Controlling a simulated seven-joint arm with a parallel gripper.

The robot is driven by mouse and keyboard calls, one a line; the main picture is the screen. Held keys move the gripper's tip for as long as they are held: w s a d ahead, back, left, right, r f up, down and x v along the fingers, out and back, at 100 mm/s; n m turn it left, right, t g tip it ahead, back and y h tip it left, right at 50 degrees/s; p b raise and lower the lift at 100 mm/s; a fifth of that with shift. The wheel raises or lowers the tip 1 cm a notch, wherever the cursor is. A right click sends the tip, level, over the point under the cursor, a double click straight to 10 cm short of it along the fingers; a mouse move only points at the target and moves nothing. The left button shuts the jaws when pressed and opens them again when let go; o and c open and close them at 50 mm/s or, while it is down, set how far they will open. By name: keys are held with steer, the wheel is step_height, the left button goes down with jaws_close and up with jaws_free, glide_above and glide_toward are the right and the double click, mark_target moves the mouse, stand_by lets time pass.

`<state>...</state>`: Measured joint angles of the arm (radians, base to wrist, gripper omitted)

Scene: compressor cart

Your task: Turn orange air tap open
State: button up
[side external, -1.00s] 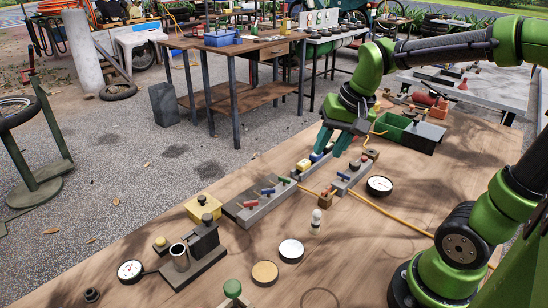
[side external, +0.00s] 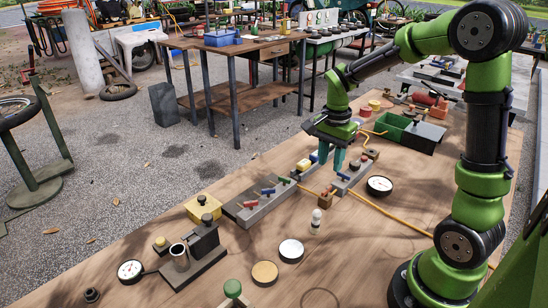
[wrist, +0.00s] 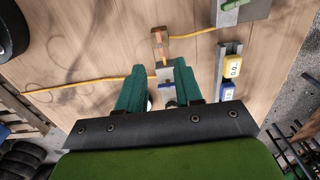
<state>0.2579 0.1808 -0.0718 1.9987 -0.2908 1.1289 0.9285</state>
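An orange-brown block (side external: 326,200) sits on the wooden table, joined to a yellow-orange hose. It also shows in the wrist view (wrist: 160,42), just beyond my fingertips. In the wrist view my gripper (wrist: 160,68) is open, with a grey part and a blue handle (wrist: 167,86) seen between the fingers. Contact cannot be told; the fingers hide part of the block.
A longer grey manifold (side external: 266,203) with several coloured handles stands to the left. The yellow-orange hose (side external: 390,216) crosses the table. A green bin (side external: 394,126) stands behind.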

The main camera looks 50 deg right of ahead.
mark_target(327, 189)
step_height(327, 189, down, 8)
steer(key=shift+f, duration=0.2)
jaws_close()
